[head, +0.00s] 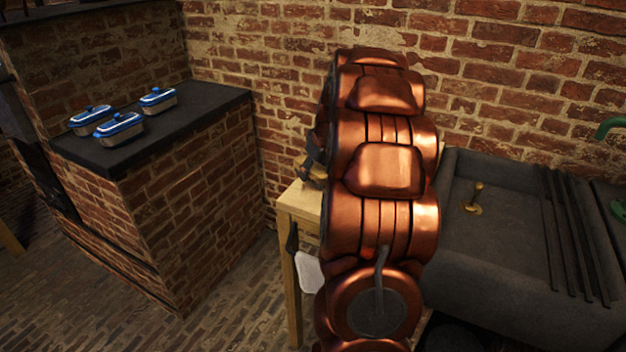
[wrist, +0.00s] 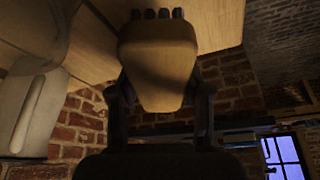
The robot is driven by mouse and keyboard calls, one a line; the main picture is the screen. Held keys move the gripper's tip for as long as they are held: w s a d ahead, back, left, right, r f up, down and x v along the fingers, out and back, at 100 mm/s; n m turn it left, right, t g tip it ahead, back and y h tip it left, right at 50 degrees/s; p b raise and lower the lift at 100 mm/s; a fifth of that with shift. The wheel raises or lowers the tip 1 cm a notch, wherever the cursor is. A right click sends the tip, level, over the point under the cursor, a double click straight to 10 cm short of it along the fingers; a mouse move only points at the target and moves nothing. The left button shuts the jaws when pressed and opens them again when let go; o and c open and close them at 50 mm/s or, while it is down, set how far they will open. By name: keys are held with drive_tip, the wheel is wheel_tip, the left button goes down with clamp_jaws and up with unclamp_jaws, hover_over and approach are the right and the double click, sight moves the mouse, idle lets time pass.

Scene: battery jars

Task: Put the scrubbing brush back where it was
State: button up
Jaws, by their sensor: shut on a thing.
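The scrubbing brush (wrist: 158,62) shows in the wrist view as a pale wooden block with a row of dark tufts at its upper end. My gripper (wrist: 160,92) has a finger on each side of it and is shut on it. The light wooden table top (wrist: 218,22) is behind the brush in that view; I cannot tell whether they touch. In the head view, my copper arm hides most of the wooden table (head: 296,200). My gripper (head: 313,165) shows only partly there, dark and yellowish, at the table's back left.
A stone sink (head: 510,200) with a small brass item (head: 474,198) is right of my arm. Several blue-lidded jars (head: 119,130) stand on the dark counter (head: 190,115) at left. A white item (head: 308,271) hangs beside the table. A pale rounded object (wrist: 30,105) is left in the wrist view.

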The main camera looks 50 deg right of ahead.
sight(313, 189)
drive_tip(key=shift+f+p, duration=0.3)
drive_tip(key=shift+f, duration=1.45)
drive_tip(key=shift+f, duration=0.1)
drive_tip(key=shift+f, duration=0.15)
drive_tip(key=o, duration=1.1)
drive_tip(key=shift+r, duration=0.2)
